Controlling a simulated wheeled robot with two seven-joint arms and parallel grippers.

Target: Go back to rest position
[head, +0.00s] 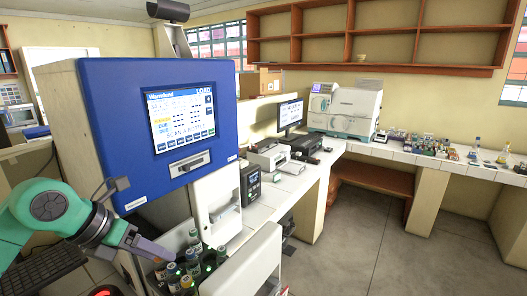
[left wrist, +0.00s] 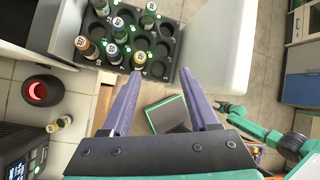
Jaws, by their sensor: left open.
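My left gripper (head: 165,254) comes in from the left in the head view, beside the open bottle rack below the blue-fronted incubator (head: 225,88). In the left wrist view my left gripper (left wrist: 160,74) has its two purple fingers spread, with nothing between them. The dark rack (left wrist: 162,50) lies beyond the fingertips and holds several capped bottles (left wrist: 118,28), with some slots empty. My teal right arm (left wrist: 285,140) shows at the right of the left wrist view; its gripper (left wrist: 222,106) is too small to read.
An open white door (head: 250,268) stands right of the rack. A black round device with a red light (left wrist: 40,91) and a small bottle (left wrist: 64,121) are on the tiled surface at left. A bench with instruments (head: 345,108) runs along the back; the floor (head: 370,235) is clear.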

